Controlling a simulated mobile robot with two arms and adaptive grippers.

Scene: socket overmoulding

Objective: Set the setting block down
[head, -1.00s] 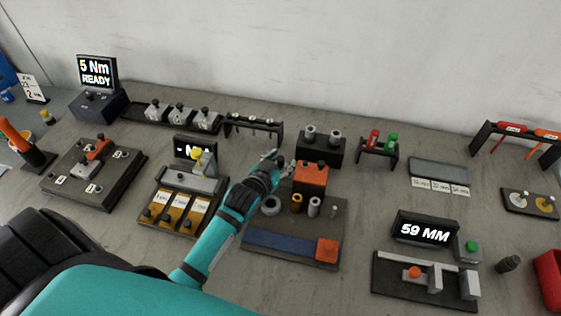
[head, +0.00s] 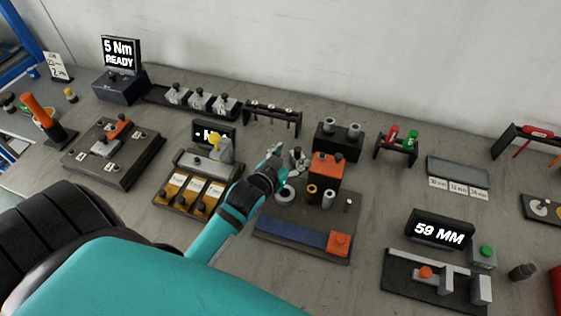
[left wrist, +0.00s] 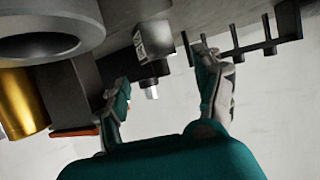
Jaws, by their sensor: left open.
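The setting block (head: 297,159) appears to be the small grey piece with a darker top just beyond my left gripper, beside the orange-topped block. In the left wrist view, which is upside down, a grey labelled block (left wrist: 144,42) with a dark collar and silver peg shows beyond the fingers. My left gripper (head: 274,163) is open. Its fingertips in the left wrist view (left wrist: 160,75) stand apart, with a gap to the block. The block's base is partly hidden, so I cannot tell exactly what it rests on. My right gripper is not in view.
The orange-topped block (head: 326,170), a grey ring (head: 285,194) and a brass sleeve (head: 311,192) stand close by on a dark board (head: 270,222). A hooked rack (head: 272,112) and a two-cylinder holder (head: 337,143) stand behind.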

